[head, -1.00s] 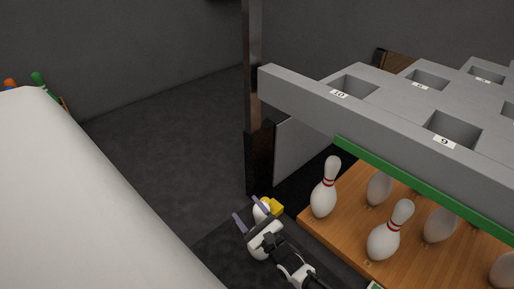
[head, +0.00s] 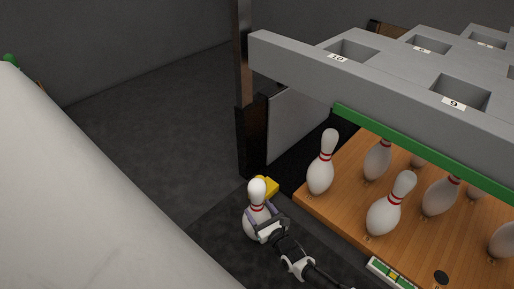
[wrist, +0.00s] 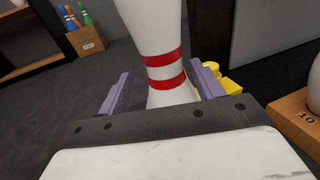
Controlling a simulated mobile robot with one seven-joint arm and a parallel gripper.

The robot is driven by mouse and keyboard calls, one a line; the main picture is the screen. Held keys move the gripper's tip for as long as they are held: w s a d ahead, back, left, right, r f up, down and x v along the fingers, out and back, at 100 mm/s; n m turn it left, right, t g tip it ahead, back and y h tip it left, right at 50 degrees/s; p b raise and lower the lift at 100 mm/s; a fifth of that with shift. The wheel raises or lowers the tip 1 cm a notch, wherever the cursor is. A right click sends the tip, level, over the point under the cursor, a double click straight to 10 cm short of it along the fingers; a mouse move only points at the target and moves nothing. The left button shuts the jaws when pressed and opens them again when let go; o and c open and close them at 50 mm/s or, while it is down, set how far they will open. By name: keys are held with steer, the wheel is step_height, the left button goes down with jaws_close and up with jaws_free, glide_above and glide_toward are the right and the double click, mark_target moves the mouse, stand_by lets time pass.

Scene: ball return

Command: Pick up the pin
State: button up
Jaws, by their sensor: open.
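A white bowling pin (head: 257,192) with red neck stripes stands on the dark floor beside the wooden pin deck. In the wrist view the pin (wrist: 165,60) rises between the purple-grey fingers. My gripper (head: 265,220) is open, with one finger on each side of the pin's neck. In the wrist view my gripper (wrist: 165,92) shows a gap between the left finger and the pin; the right finger is close to it, and I cannot tell whether they touch. The pin's lower body is partly hidden by my gripper.
Several other pins, one of them (head: 321,165) at the near corner, stand on the wooden deck (head: 330,212). A grey numbered rack (head: 300,75) hangs above it. A yellow block (head: 267,187) lies behind the pin. A white curved surface (head: 80,200) fills the left. Open floor lies between.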

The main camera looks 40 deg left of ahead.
steer(key=x, duration=0.2)
steer(key=b+x, duration=0.1)
steer(key=x, duration=0.2)
steer(key=shift+w+d+r, duration=0.1)
steer(key=shift+w+r, duration=0.05)
steer(key=shift+w, duration=0.2)
steer(key=c, duration=1.4)
steer(key=shift+r, duration=0.2)
jaws_close()
